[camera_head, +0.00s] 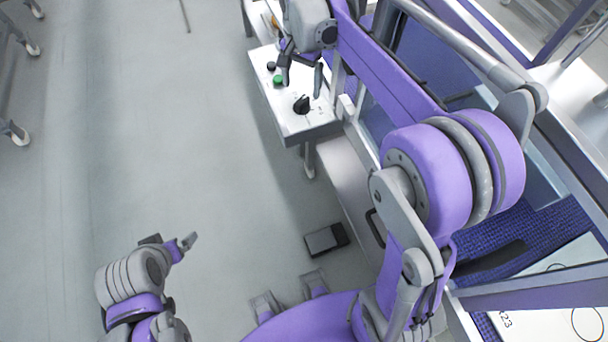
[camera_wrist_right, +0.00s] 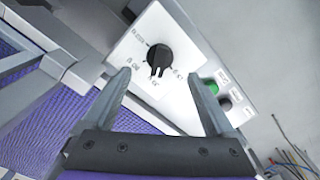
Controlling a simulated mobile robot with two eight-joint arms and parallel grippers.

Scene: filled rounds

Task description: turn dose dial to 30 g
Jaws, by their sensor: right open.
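The black dose dial (camera_head: 301,104) sits on the white top of a control box (camera_head: 293,122) in the head view. In the right wrist view the dial (camera_wrist_right: 160,58) is a round black knob with a raised grip, and its white mark points toward the bottom of the picture. Small labels surround it, too blurred to read surely. My right gripper (camera_head: 302,79) is open and empty over the box. In the wrist view its fingers (camera_wrist_right: 165,82) stand apart, below and to either side of the dial, not closed on it. My left gripper (camera_head: 181,243) is low over the floor, away from the box.
A green button (camera_head: 278,80) and a dark button (camera_head: 271,66) lie beside the dial on the box. A blue mesh conveyor belt (camera_head: 555,225) and metal frames stand at the right. A dark box (camera_head: 325,239) lies on the floor. Open floor fills the left.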

